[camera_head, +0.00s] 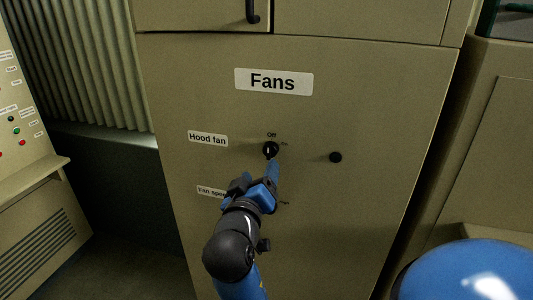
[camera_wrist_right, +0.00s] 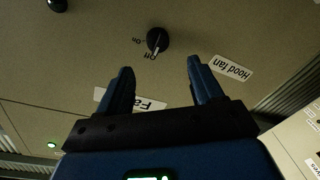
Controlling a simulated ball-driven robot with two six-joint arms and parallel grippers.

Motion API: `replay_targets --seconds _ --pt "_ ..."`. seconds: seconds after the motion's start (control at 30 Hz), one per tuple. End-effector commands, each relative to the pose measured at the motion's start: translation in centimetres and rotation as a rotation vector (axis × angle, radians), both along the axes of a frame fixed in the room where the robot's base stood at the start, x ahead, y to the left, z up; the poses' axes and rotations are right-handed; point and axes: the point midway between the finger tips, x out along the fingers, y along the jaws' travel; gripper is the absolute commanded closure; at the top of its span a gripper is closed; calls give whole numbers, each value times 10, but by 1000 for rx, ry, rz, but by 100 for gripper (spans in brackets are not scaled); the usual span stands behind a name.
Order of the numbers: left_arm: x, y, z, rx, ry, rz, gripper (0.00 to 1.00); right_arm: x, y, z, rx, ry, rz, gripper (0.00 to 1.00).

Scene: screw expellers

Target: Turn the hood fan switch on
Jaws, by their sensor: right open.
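The hood fan switch (camera_head: 271,150) is a small black rotary knob right of the "Hood fan" label (camera_head: 208,139), with "Off" printed above it and a small mark at its right. In the right wrist view the knob (camera_wrist_right: 157,41) shows a white line toward "Off". My right gripper (camera_head: 252,184) is just below the switch in the head view, one finger close under it. In the right wrist view the open, empty fingers (camera_wrist_right: 160,68) have the knob beyond the gap between their tips; contact is not visible. My left gripper is not in view.
A plain black round knob (camera_head: 335,157) sits right of the switch. The "Fans" sign (camera_head: 274,81) is above. The fan speed label (camera_head: 211,191) is partly hidden by my right gripper. A console with buttons (camera_head: 22,120) stands at the left.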

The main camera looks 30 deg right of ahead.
Motion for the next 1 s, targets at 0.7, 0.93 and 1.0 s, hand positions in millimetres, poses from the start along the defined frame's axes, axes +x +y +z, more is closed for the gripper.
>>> replay_targets --seconds 0.7,0.93,1.0 --pt "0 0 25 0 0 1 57 60 -59 1 0 -2 1 34" --pt "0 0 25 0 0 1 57 61 -60 1 -1 -2 3 34" --pt "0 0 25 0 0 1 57 61 -60 1 -1 -2 3 37"
